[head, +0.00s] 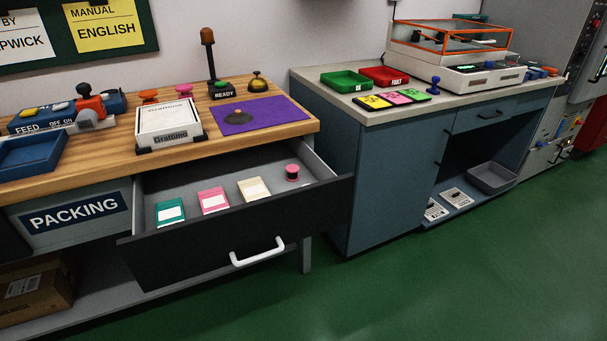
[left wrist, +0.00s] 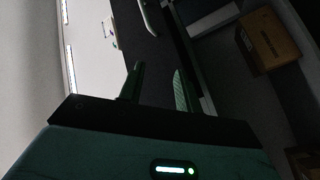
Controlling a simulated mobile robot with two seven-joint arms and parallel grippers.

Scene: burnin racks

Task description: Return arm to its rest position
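My left gripper (left wrist: 157,78) shows only in the left wrist view, with its two dark green fingers apart and nothing visible between them. Beyond the fingers in that dim view is a dark panel with a pale handle, which looks like the drawer front. Neither arm shows in the head view, and my right gripper is in no frame. In the head view the packing bench drawer (head: 192,243) is pulled open. It holds a teal card (head: 170,212), a pink card (head: 213,200), a cream card (head: 254,189) and a pink-topped stamp (head: 292,173).
The open drawer with its white handle (head: 257,252) juts out from the wooden bench (head: 92,155). A blue cabinet (head: 335,190) stands to its right. A cardboard box (head: 37,290) sits on the lower shelf, and one also shows in the left wrist view (left wrist: 268,40). The green floor in front is clear.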

